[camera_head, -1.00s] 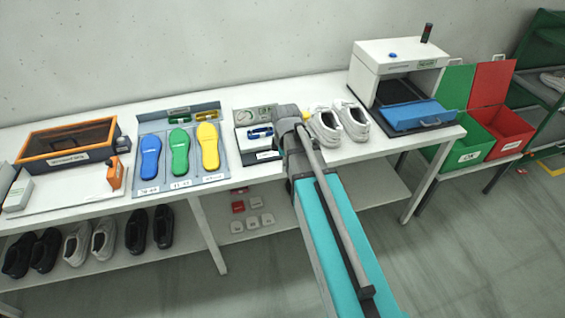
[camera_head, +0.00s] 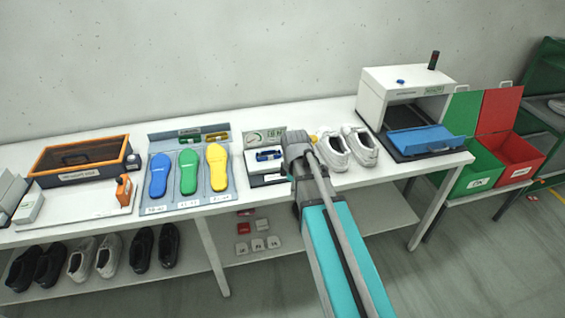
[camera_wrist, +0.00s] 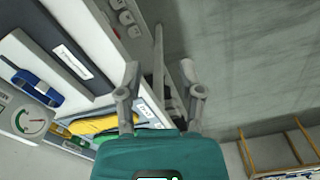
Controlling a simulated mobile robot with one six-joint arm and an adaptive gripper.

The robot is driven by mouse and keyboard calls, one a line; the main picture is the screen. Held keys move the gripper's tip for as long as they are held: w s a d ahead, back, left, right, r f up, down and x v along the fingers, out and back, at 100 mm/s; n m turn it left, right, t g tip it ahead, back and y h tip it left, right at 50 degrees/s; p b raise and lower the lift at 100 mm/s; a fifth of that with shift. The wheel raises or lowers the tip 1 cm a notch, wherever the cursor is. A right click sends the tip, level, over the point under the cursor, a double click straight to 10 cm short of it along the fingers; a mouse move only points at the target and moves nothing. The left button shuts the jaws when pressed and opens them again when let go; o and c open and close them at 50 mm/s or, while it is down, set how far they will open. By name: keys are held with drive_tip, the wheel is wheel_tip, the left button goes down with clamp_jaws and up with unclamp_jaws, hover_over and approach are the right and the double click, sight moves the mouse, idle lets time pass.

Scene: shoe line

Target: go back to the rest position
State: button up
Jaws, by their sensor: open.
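My arm reaches from the bottom of the head view to the table's front edge, between the gauge device (camera_head: 266,158) and the white shoes (camera_head: 347,148). My gripper (camera_wrist: 162,82) shows in the wrist view with its two fingers apart and nothing between them. In the head view its fingers are hidden behind my wrist. In the wrist view the gauge device's dial (camera_wrist: 34,122) and blue strap (camera_wrist: 36,86) are at the left, apart from the fingers.
The white table (camera_head: 222,208) carries blue, green and yellow insoles (camera_head: 217,167) and an orange-framed box (camera_head: 85,160). A white machine with a blue flap (camera_head: 420,140) stands right of the shoes. Green (camera_head: 478,172) and red bins (camera_head: 515,158) are farther right. Dark and white shoes sit below.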

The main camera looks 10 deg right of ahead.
drive_tip(key=shift+s, duration=0.1)
drive_tip(key=s+m, duration=1)
drive_tip(key=m, duration=0.4)
drive_tip(key=shift+a+m, duration=0.3)
drive_tip(key=shift+a, duration=0.15)
